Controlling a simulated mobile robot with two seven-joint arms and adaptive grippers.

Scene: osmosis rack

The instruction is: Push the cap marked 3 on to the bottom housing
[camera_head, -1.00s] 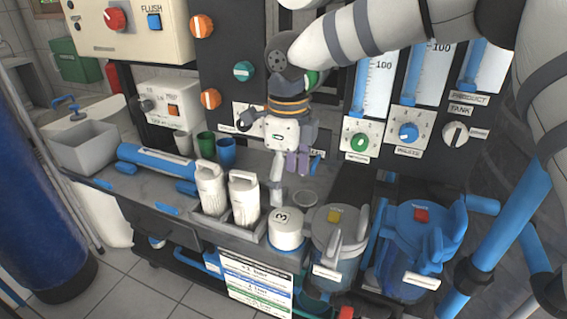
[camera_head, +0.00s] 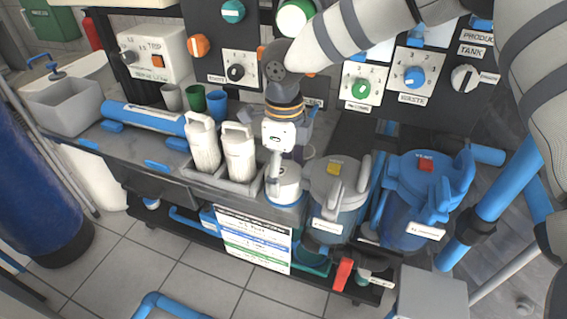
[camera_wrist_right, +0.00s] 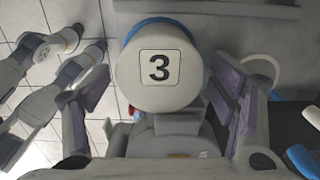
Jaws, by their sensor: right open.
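The cap marked 3 (camera_head: 284,186) is a white cylinder, upright near the front edge of the bench. In the wrist view its top with the framed 3 (camera_wrist_right: 160,68) faces me. Blue material of what looks like the bottom housing (camera_head: 284,203) shows directly under it, and a blue rim (camera_wrist_right: 135,30) shows behind it in the wrist view. I cannot tell how far the cap is seated. My right gripper (camera_wrist_right: 165,105) is open, its purple-padded fingers apart on either side of the cap; in the head view it (camera_head: 279,172) partly hides the cap. My left gripper is not in view.
Two white filter cartridges (camera_head: 221,150) stand in a grey tray just left of the cap. A clear housing with a grey lid (camera_head: 335,185) and a blue-lidded housing (camera_head: 420,190) stand close on the right. The knob panel (camera_head: 365,84) rises behind.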

